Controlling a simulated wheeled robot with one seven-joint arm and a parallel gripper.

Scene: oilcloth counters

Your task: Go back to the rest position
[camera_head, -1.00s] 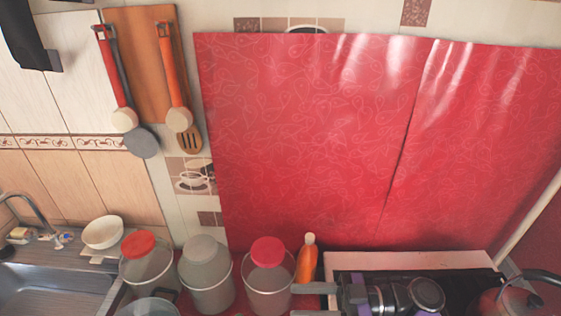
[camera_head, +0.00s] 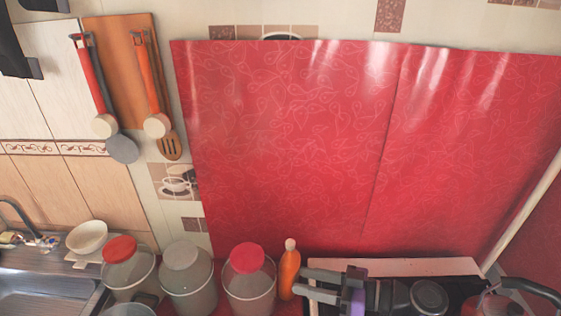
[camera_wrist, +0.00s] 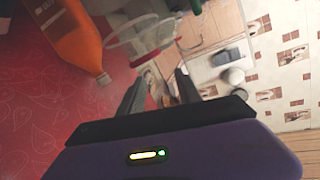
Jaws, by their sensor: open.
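My gripper (camera_head: 318,286) shows in the head view at the bottom, over the front of the stove area, just right of an orange bottle (camera_head: 289,270). Its two dark fingers point left, apart from each other, with nothing between them. In the wrist view my gripper (camera_wrist: 160,88) also shows open and empty, with the orange bottle (camera_wrist: 72,42) to its left. The fingers do not appear to hold anything.
Clear jars with a red lid (camera_head: 120,249), a grey lid (camera_head: 181,255) and another red lid (camera_head: 246,258) stand left of the bottle. A bowl (camera_head: 87,236) and sink (camera_head: 45,290) are farther left. A kettle (camera_head: 500,303) is at right. Red oilcloth (camera_head: 290,140) covers the wall.

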